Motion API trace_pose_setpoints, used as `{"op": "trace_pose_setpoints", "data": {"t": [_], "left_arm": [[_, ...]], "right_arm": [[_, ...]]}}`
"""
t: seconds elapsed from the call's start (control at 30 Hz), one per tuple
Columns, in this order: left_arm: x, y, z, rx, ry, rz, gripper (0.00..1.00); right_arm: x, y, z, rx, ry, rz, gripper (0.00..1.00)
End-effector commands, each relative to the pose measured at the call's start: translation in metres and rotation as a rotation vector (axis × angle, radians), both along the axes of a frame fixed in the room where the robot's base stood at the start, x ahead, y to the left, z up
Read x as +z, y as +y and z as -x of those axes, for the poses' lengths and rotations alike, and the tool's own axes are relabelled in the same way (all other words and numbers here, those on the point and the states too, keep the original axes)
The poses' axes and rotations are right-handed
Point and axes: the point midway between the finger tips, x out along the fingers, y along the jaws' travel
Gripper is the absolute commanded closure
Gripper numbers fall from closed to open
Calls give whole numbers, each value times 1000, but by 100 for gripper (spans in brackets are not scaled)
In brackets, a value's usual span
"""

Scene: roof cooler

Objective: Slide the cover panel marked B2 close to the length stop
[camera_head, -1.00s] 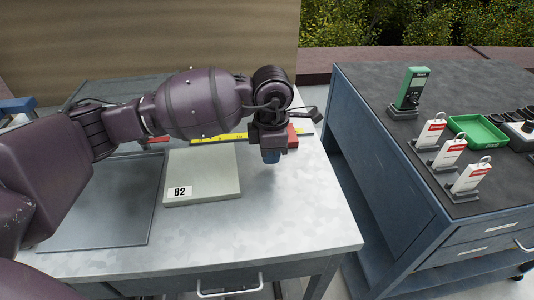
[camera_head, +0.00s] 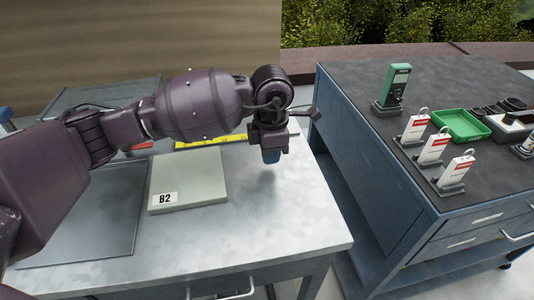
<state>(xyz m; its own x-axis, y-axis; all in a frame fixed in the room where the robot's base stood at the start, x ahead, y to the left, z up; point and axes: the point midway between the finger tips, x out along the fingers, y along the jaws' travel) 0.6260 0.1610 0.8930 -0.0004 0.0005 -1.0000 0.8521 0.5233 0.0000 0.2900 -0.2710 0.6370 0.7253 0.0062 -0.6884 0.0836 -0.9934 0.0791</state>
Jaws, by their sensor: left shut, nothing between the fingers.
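The cover panel marked B2 (camera_head: 200,179) is a pale grey-green slab lying flat on the metal table, its label at the near left corner. My left gripper (camera_head: 271,157) points down to the right of the panel, shut and empty, with a gap between them. A yellow measuring strip (camera_head: 208,141) runs behind the panel, partly hidden by my arm. I cannot clearly make out the length stop; the area behind my gripper is hidden. My right gripper is not in view.
A dark flat sheet (camera_head: 82,222) lies on the table left of the panel. The metal tabletop (camera_head: 270,215) is clear in front and to the right. A separate blue cabinet (camera_head: 372,160) stands at right, holding a green meter (camera_head: 397,85), white tags and a green tray (camera_head: 461,124).

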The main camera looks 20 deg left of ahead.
Motion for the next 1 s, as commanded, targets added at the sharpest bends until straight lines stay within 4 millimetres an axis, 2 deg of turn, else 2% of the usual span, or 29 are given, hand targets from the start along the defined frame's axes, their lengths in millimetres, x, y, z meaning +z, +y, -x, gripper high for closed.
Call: {"op": "trace_pose_setpoints", "data": {"t": [0.63,1.0], "left_arm": [[0,-18,-11,-1,-1,1,100],[0,-20,-13,-1,-1,1,100]], "right_arm": [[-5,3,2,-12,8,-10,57],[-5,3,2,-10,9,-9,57]]}}
